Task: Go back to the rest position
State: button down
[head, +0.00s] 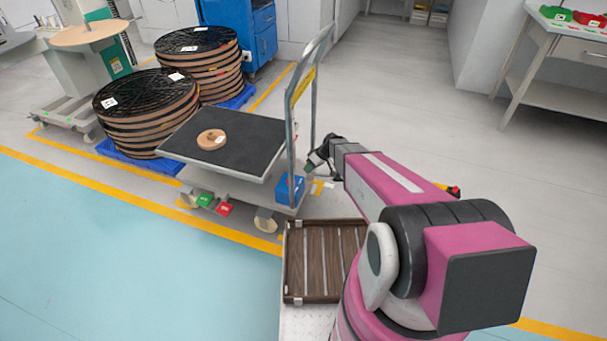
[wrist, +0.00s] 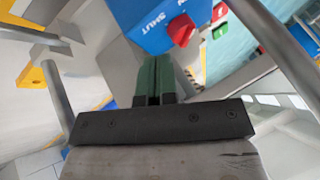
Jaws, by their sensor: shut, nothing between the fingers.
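My gripper (head: 313,167) is at the end of my pink arm, beside the trolley's upright handle in the head view. In the wrist view its green fingers (wrist: 154,80) are together with nothing between them. The fingertips point toward a blue box (wrist: 150,24) marked "SHUT" with a red knob (wrist: 182,30). I cannot tell for sure whether they touch it. The blue box (head: 289,188) also shows in the head view, low by the trolley's handle.
The trolley (head: 240,165) has a dark top bearing a small wooden disc (head: 212,139). Its metal handle (head: 291,110) rises close to my gripper. A slatted wooden tray (head: 315,262) lies beside my arm. Large reels (head: 148,118) stand behind. Open floor (head: 415,95) lies beyond my arm.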

jog(key=v, duration=0.6)
jog(key=shift+s, duration=0.5)
jog(key=s+d+r+m+h, duration=0.3)
jog(key=s+d+r+m, duration=0.2)
jog(key=s+r, duration=0.3)
jog(key=s+d+r+m+t+h, duration=0.1)
jog(key=s+d+r+m+h, duration=0.3)
jog(key=s+d+r, duration=0.3)
jog(key=s+r+m, duration=0.1)
jog(key=s, duration=0.2)
jog(key=shift+s+r, duration=0.15)
jog(key=shift+s, duration=0.2)
jog(key=shift+d, duration=0.15)
